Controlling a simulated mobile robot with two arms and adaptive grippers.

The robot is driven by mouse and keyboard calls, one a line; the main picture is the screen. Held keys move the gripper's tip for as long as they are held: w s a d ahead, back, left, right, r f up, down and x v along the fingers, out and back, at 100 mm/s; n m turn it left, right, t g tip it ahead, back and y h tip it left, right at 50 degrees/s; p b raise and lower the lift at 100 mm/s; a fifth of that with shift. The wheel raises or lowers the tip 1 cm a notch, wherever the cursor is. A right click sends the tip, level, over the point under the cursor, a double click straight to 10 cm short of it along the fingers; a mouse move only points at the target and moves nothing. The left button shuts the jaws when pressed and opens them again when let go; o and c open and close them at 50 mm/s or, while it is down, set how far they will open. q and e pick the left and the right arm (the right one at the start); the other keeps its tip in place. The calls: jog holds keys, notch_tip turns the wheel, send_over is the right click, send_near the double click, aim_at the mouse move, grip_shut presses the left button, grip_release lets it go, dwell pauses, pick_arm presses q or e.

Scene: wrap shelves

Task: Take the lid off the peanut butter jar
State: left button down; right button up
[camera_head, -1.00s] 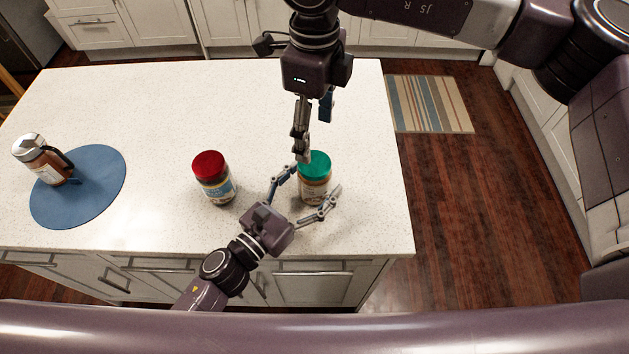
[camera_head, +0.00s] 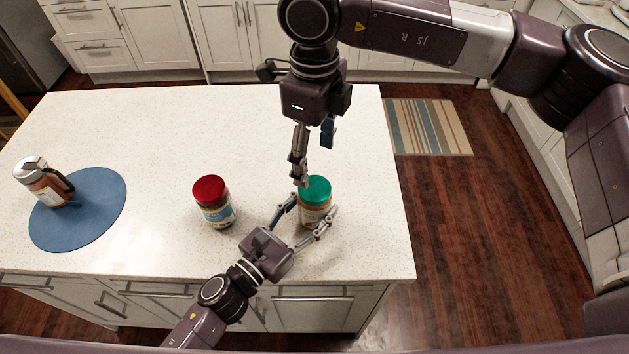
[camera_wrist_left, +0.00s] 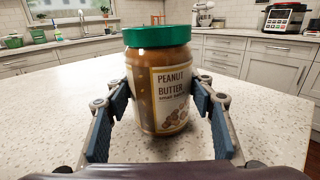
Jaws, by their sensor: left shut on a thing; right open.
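The peanut butter jar (camera_head: 316,214) stands upright near the right front of the white counter, its green lid (camera_head: 315,188) on top. In the left wrist view the jar (camera_wrist_left: 160,97) is straight ahead, its label facing me, and the green lid (camera_wrist_left: 156,36) sits on it. My left gripper (camera_head: 311,208) comes from the front and is shut on the jar's body, with blue finger pads (camera_wrist_left: 160,115) on both sides. My right gripper (camera_head: 314,160) is open and points down from above. One fingertip is close by the lid's left edge; I cannot tell whether it touches.
A red-lidded jar (camera_head: 215,207) stands to the left on the counter (camera_head: 180,135). The counter's right edge is near the peanut butter jar. The back middle of the counter is clear.

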aim_at(315, 188)
jog(key=m, duration=1.2)
jog(key=shift+a+m, duration=0.1)
jog(key=shift+m, duration=0.2)
jog(key=m, duration=0.6)
jog(key=shift+m, duration=0.4)
jog(key=m, duration=0.6)
jog(key=shift+m, duration=0.3)
jog(key=shift+f, duration=4.05)
jog(key=shift+c, duration=0.2)
